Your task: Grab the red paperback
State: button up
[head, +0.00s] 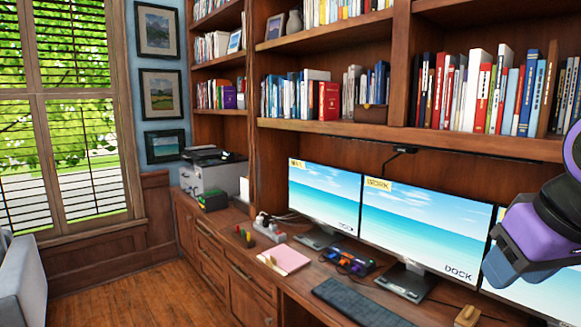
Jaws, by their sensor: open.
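Several red-spined books show, and I cannot tell which one is the red paperback. A thick red book (329,101) stands upright on the middle shelf, at the right end of a row of blue and white books. On the shelf to the right, one red spine (438,90) stands among dark and white books. Another red spine (482,98) with pale lettering stands further right, with more red close beside it. A purple and black part of my arm shows at the right edge, in front of the right monitor and below the books.
The shelf edge (410,133) runs above three monitors (324,195) on the desk. A keyboard (358,303), a pink notepad (285,259) and a printer (213,172) also take up desk space. A brown box (371,114) sits on the shelf. Wooden floor is clear at lower left.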

aim_at(329, 92)
jog(key=i+j+u, duration=0.35)
jog(key=i, duration=0.15)
jog(key=i+j+u, duration=0.3)
jog(key=i, duration=0.2)
jog(key=i+u, duration=0.35)
jog(key=i, duration=0.15)
jog(key=i+j+z, duration=0.1)
jog(key=i+z, duration=0.25)
jog(key=i+j+z, duration=0.2)
jog(key=i+z, duration=0.15)
jog(key=i, duration=0.15)
jog(key=i+j+z, duration=0.35)
jog(key=i+l, duration=0.05)
